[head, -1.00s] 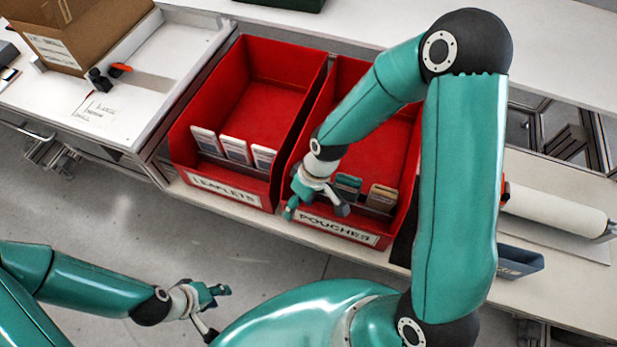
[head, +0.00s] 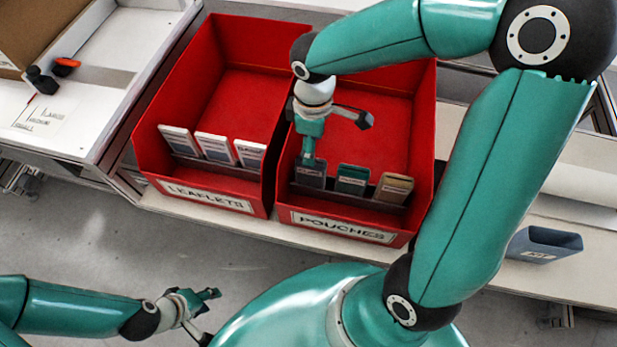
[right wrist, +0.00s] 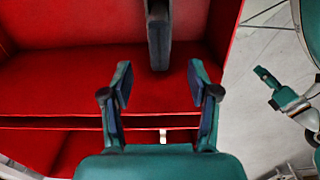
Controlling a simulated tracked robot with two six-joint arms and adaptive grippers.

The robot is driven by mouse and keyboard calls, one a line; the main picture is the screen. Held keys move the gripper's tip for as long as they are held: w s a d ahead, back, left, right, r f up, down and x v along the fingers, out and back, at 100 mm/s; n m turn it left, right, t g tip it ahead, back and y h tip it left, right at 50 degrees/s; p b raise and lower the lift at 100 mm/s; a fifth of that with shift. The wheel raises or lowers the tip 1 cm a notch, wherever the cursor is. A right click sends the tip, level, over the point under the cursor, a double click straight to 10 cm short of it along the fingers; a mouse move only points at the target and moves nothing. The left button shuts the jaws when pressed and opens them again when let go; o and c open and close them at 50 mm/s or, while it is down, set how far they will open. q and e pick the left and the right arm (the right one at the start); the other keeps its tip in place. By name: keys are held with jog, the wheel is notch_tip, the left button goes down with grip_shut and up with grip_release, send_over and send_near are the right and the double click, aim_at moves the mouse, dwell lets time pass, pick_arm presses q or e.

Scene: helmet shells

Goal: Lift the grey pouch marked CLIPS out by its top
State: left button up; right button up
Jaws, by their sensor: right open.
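The grey pouch (head: 311,175) stands at the left of the front row in the red bin labelled POUCHES (head: 420,215). Its marking is too small to read. My right gripper (head: 335,140) is open over that bin, one finger close above the grey pouch in the head view. In the right wrist view, the open gripper (right wrist: 160,85) has nothing between its fingers, and a dark grey upright thing, likely the pouch (right wrist: 159,42), shows beyond the fingertips, roughly in line with the gap. My left gripper (head: 210,316) is open and empty, low at the left, away from the bins.
A teal pouch (head: 351,180) and a tan pouch (head: 393,188) stand right of the grey one. The red LEAFLETS bin (head: 150,160) with white leaflets (head: 215,147) adjoins on the left. A blue-grey box (head: 545,243) is at the right. Open floor lies in front.

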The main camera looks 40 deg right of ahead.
aim_at(315, 176)
jog(key=shift+w+f+b, duration=0.1)
jog(key=shift+f+b, duration=0.5)
jog(key=shift+f, duration=3.3)
grip_shut()
